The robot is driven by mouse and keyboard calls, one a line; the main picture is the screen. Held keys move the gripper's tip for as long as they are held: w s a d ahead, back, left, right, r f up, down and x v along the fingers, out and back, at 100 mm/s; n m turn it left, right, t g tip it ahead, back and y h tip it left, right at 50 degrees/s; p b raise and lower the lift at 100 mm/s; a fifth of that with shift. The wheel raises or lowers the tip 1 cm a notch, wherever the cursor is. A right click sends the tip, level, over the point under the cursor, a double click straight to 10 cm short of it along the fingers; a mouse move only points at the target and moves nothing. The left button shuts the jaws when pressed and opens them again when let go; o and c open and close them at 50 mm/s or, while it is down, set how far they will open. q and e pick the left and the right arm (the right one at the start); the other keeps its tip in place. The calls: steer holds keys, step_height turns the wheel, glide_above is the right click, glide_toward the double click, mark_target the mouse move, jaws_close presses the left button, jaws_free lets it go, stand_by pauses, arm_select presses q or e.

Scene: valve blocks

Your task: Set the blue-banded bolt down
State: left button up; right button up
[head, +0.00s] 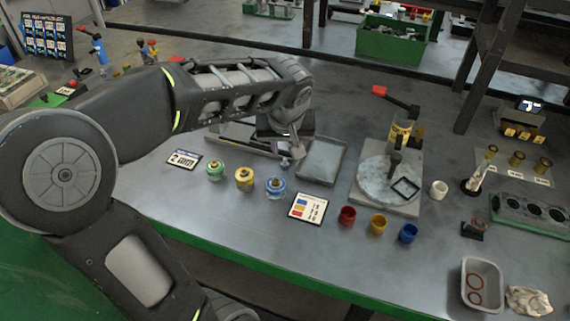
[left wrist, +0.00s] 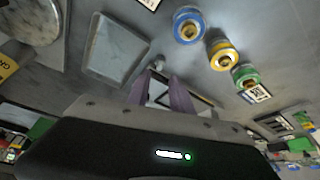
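My left gripper (head: 292,150) reaches down over the middle of the table, by the left edge of a grey tray. In the left wrist view its two fingers (left wrist: 162,80) stand apart, with a see-through gap between them. A small grey metal piece (head: 284,161), perhaps a bolt, shows at the fingertips; it also shows just beyond them in the left wrist view (left wrist: 157,62). No blue band can be made out on it. A blue-ringed round part (head: 276,187) stands on the table in front, beside a yellow one (head: 244,178) and a green one (head: 215,168). My right gripper is not in view.
The grey tray (head: 322,175) looks empty. A round plate fixture (head: 388,182) with a red-handled lever stands to its right. Red (head: 347,215), yellow (head: 378,223) and blue (head: 408,233) cups line the front, near a colour card (head: 308,208). The front-left table is clear.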

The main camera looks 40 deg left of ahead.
mark_target(285, 159)
arm_select(q)
steer(key=shift+f, duration=0.2)
steer(key=x, duration=0.5)
steer(key=shift+d, duration=0.1)
steer(key=shift+c, duration=0.5)
jaws_close()
stand_by(0.3)
